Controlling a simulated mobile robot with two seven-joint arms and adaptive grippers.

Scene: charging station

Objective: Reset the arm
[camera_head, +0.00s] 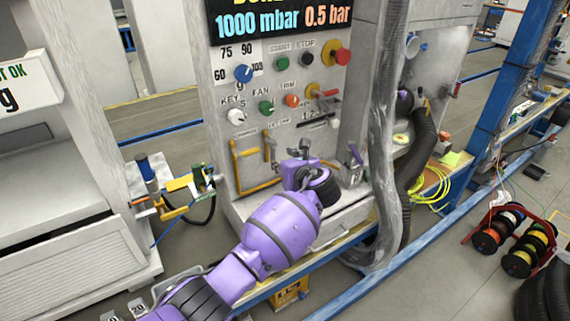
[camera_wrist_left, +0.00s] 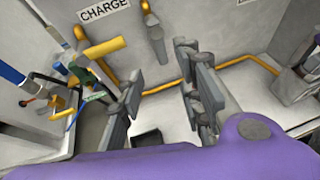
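My purple left arm reaches up from the bottom left in the head view. Its left gripper (camera_head: 304,150) is in front of the lower part of the charging station panel (camera_head: 222,105), partly hidden by my wrist. In the left wrist view the two grey fingers of the left gripper (camera_wrist_left: 160,97) stand apart with nothing between them. Beyond them are a CHARGE label (camera_wrist_left: 104,11) and a yellow pipe (camera_wrist_left: 165,86) along the wall. My right arm and right gripper are in neither view.
The panel carries a blue knob (camera_head: 243,73), a red-and-yellow emergency stop (camera_head: 342,56) and other controls. Yellow and blue fittings (camera_head: 178,190) stick out at its left. A thick grey hose (camera_head: 385,140) hangs at the right. Cable reels (camera_head: 500,228) stand on the floor.

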